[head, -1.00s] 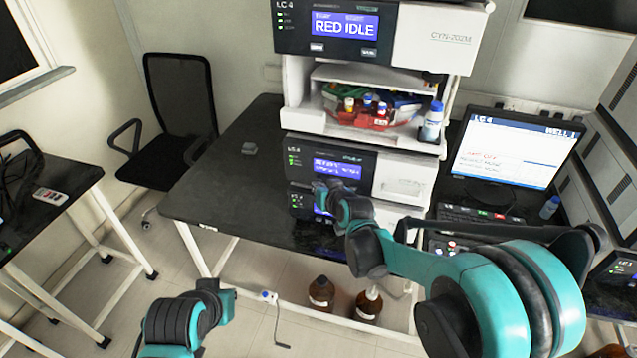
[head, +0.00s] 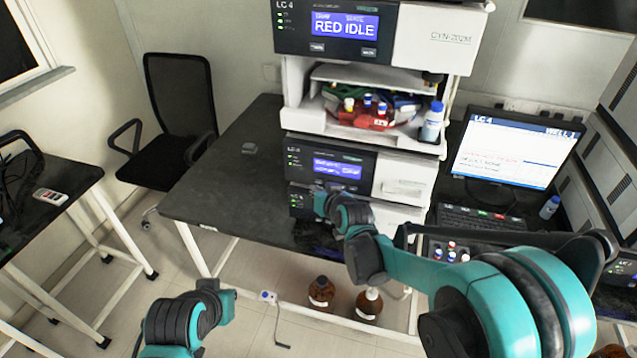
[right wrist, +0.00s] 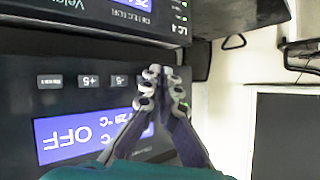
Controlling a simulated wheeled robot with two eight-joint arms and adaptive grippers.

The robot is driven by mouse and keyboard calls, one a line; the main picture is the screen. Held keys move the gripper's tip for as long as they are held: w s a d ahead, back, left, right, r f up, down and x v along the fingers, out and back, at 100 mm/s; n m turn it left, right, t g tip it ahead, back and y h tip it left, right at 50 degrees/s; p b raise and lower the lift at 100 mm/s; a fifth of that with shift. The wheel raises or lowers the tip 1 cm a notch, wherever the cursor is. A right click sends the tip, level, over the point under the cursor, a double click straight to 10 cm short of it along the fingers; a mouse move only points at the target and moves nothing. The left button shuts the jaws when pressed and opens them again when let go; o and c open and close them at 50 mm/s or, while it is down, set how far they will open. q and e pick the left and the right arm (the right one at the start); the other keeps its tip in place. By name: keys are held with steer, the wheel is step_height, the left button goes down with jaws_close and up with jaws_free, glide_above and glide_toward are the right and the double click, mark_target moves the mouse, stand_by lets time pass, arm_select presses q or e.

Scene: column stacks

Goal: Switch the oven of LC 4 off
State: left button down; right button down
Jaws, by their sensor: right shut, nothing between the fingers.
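The LC 4 stack stands on the dark bench in the head view; its lowest module, the oven (head: 300,200), is mostly behind my right gripper. In the right wrist view, which is upside down, the oven's blue display (right wrist: 75,138) reads OFF, with a temperature reading partly covered by my fingers. Its buttons, a "-5" (right wrist: 119,81), a "+5" (right wrist: 88,81) and a third one (right wrist: 50,82), sit along the panel. My right gripper (right wrist: 164,82) is shut and empty, with its tips in front of the panel beside the "-5" button. I cannot tell whether they touch it. My left arm shows at lower left, its fingers hidden.
Bottles stand in the tray (head: 350,125) between. A monitor (head: 510,150) and keyboard (head: 485,217) are to the right.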

steer(key=s, duration=0.1)
steer(key=s+a, duration=0.1)
steer(key=s, duration=0.2)
steer(key=shift+s+a, duration=0.25)
steer(key=shift+s, duration=0.15)
stand_by(0.8)
steer(key=s+d+g+h, duration=0.2)
steer(key=s+d, duration=0.7)
steer(key=s, duration=0.4)
steer(key=s+d+m+g+h, duration=0.1)
steer(key=s+d+g+h, duration=0.1)
steer(key=s+d, duration=0.6)
steer(key=s, duration=0.5)
steer(key=shift+d+r+g, duration=0.15)
steer(key=shift+d+g, duration=0.15)
steer(key=shift+d, duration=0.1)
